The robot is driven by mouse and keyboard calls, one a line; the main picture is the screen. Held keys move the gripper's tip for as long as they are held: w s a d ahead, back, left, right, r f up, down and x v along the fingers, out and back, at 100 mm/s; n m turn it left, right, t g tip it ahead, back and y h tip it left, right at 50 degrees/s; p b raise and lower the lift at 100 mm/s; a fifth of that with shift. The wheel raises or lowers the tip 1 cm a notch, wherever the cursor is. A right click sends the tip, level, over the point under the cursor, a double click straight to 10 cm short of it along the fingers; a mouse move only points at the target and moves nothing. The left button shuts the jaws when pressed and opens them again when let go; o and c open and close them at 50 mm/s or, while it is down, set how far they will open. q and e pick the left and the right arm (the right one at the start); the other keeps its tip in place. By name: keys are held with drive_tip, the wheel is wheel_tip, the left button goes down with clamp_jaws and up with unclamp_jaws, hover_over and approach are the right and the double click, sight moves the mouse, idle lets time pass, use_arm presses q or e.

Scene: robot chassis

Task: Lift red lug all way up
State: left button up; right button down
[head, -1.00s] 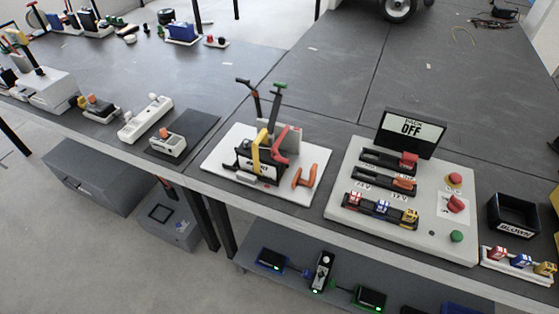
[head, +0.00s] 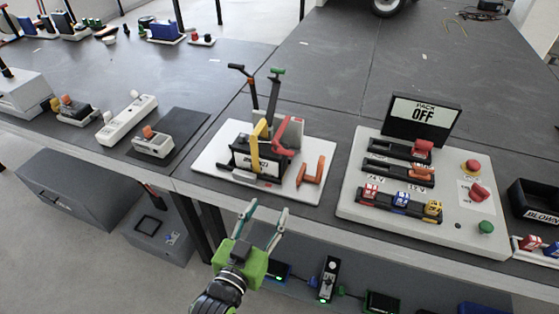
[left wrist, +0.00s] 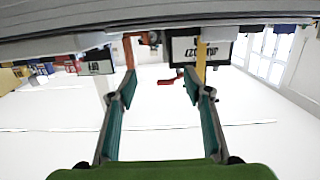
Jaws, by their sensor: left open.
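The red lug (head: 287,132) stands as a bent red piece beside a black box with a white label (head: 250,162), on a white board (head: 217,149). A yellow bent piece (head: 261,132) is just left of it, and an orange handle (head: 311,171) to its right. My left gripper (head: 264,211) is open and empty, in front of the table edge and below the board in the picture. In the left wrist view, which looks upside down, my open fingers (left wrist: 160,78) point toward the labelled box (left wrist: 183,48) and the orange handle (left wrist: 128,50). My right gripper is not in view.
A black and a green-topped lever (head: 275,90) rise behind the box. A switch panel (head: 380,225) with an OFF sign stands right; a white power strip (head: 127,118) and small switch box (head: 153,144) lie left. A lower shelf (head: 300,270) holds small devices.

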sight(285, 153)
use_arm(q)
wheel_tip(285, 153, up, 7)
drive_tip(key=t, duration=0.2)
drive_tip(key=x, duration=0.9)
drive_tip(key=f+x, duration=0.1)
drive_tip(key=x, duration=0.3)
drive_tip(key=shift+w+p, duration=0.35)
drive_tip(key=shift+p, duration=0.05)
drive_tip(key=shift+r, duration=0.1)
clamp_jaws()
